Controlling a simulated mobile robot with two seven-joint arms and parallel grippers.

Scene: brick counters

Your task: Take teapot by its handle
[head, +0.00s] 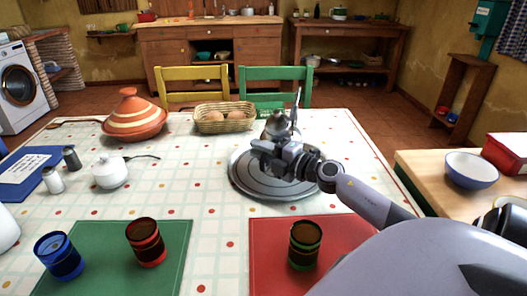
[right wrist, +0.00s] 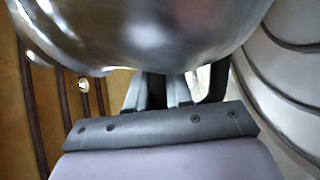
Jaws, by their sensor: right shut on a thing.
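The metal teapot (head: 277,126) is at the round grey tray (head: 240,183) on the dining table, partly hidden behind my right gripper (head: 277,152). In the right wrist view the teapot's shiny rounded body (right wrist: 150,30) fills the top. A dark curved piece that looks like its handle (right wrist: 216,84) runs down beside the fingers. My right gripper is shut on the handle; the exact contact is partly hidden under the body. I cannot tell whether the teapot touches the tray. My left gripper is not in view.
Left of the tray stand a striped tagine (head: 134,118), a bread basket (head: 224,118) and a white sugar bowl (head: 109,174). A red cup (head: 146,243) and a blue cup (head: 59,256) are nearer, and a dark green cup (head: 305,246) stands on the red mat (head: 262,262).

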